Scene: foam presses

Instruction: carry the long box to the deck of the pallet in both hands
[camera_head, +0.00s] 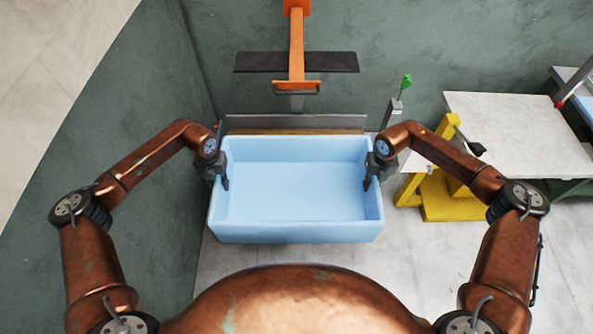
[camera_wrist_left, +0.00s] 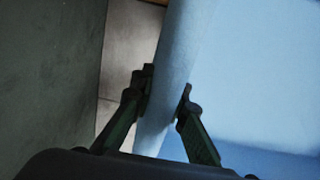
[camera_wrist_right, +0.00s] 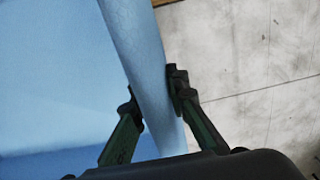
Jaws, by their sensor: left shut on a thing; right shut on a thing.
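The long box (camera_head: 296,233) is a light blue open-topped tub in the middle of the head view, level and empty inside. My left gripper (camera_head: 218,180) is shut on its left side wall; in the left wrist view the wall (camera_wrist_left: 178,70) runs between the two fingers (camera_wrist_left: 166,98). My right gripper (camera_head: 376,178) is shut on its right side wall; in the right wrist view the wall (camera_wrist_right: 140,55) passes between the fingers (camera_wrist_right: 154,97). Behind the box a strip of brown wood (camera_head: 296,131) shows, perhaps the pallet; the rest of it is hidden.
An orange post (camera_head: 297,45) with a dark crossbar stands behind the box. A grey lever with a green tip (camera_head: 406,82) is at back right. A white-topped table (camera_head: 515,130) and a yellow stand (camera_head: 450,200) are at right. A green wall (camera_head: 150,130) is close at left.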

